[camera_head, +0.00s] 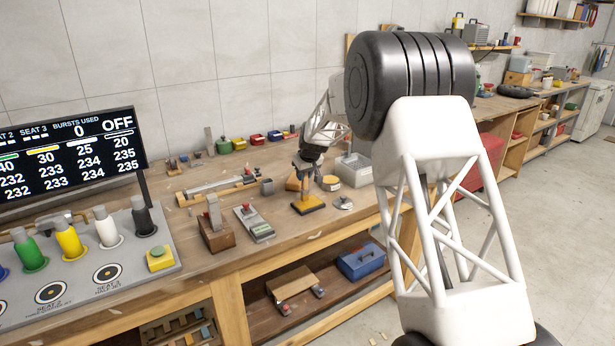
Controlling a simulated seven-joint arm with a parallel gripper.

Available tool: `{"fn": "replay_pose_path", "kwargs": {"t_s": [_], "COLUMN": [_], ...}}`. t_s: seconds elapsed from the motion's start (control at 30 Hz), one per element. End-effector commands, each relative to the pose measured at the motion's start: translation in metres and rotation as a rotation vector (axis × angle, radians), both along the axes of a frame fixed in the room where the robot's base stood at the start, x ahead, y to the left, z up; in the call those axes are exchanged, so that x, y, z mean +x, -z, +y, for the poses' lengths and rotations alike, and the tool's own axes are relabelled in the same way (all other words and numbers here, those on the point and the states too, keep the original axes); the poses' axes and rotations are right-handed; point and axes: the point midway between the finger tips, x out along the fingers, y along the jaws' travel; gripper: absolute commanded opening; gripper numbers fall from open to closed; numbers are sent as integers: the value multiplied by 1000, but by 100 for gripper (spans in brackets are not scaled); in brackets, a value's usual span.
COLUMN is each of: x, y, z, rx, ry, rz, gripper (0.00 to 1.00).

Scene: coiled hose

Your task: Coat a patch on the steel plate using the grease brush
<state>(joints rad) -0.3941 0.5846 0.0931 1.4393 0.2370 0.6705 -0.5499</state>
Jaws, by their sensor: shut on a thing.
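My gripper (304,166) is over the workbench, pointing down, small in the view. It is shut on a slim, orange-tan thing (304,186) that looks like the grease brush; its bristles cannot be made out. A round tin with a yellow top (330,183) is just right of the gripper. A small grey disc (343,203) lies right of the block. I cannot tell for certain which piece is the steel plate.
A grey box (354,169) stands right of the tin. A wooden block with a metal upright (215,232) and a grey device (255,223) are near the bench's front edge. A panel with coloured nozzles (75,262) and a display (70,152) are at left. Small coloured containers line the back.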

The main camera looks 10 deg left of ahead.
Motion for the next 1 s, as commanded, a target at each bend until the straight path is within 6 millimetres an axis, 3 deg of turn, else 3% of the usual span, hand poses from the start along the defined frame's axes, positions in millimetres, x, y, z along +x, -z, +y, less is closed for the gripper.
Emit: {"fn": "replay_pose_path", "kwargs": {"t_s": [0.2, 0.4, 0.87, 1.0], "x": [12, 0, -27, -37], "y": [0, 0, 0, 1], "z": [12, 21, -9, 1], "rx": [0, 0, 0, -1], "ry": [0, -1, 1, -2], "rz": [-1, 0, 0, -1], "gripper": [0, 0, 0, 0]}}
